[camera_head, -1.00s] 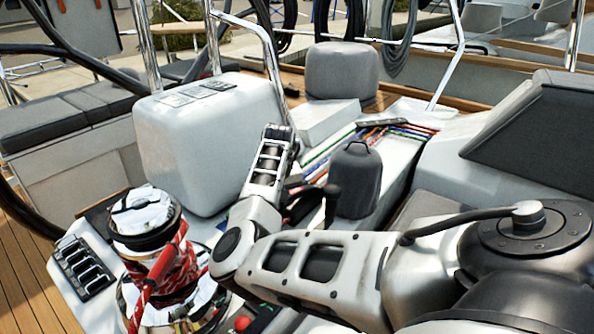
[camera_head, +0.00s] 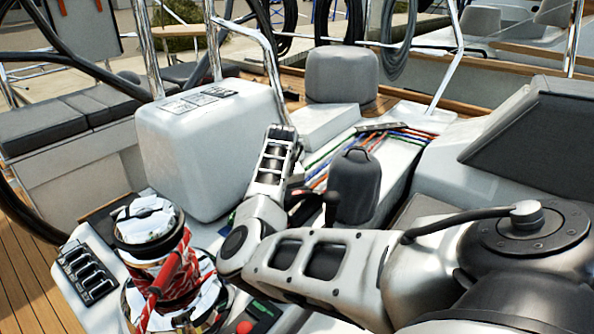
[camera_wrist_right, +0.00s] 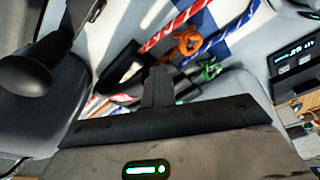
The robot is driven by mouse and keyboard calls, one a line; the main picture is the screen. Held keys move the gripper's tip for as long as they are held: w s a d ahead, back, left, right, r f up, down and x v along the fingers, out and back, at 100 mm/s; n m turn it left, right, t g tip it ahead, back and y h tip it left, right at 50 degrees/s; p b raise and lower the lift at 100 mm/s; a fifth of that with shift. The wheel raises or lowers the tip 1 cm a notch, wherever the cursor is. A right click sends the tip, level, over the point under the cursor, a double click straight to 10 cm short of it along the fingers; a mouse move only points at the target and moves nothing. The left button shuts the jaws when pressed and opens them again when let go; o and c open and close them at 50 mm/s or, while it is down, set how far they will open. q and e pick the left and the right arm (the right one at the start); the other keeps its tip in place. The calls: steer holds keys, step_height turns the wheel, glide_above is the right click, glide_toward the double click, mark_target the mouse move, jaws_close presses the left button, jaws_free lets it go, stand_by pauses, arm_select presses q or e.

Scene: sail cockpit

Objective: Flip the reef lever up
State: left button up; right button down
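My right arm reaches in from the right in the head view and bends up at the elbow. Its gripper is mostly hidden there behind the forearm, near the coloured ropes. In the right wrist view the dark fingers of my right gripper (camera_wrist_right: 158,88) look closed together, with nothing visible between them. A black lever-like part (camera_wrist_right: 123,70) lies just left of the fingertips among the ropes. A black handle with a rounded end (camera_wrist_right: 28,75) is at the left. A dark handle also stands beside the grey winch cover in the head view (camera_head: 331,197). I cannot tell which is the reef lever. My left gripper is out of view.
A chrome winch (camera_head: 148,225) with red rope stands left of my arm. A white box (camera_head: 205,150) and a grey-covered winch (camera_head: 356,185) flank the forearm.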

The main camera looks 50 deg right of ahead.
steer(key=shift+s+d, duration=0.3)
steer(key=shift+d, duration=0.3)
steer(key=shift+d+r+p, duration=0.35)
steer(key=shift+r+p, duration=0.3)
steer(key=shift+p, duration=0.1)
steer(key=shift+d+r, duration=0.15)
steer(key=shift+d, duration=0.05)
steer(key=shift+s+d+r+p, duration=0.1)
steer(key=shift+d+r+p, duration=0.5)
steer(key=shift+d+p, duration=0.2)
steer(key=shift+a, duration=0.1)
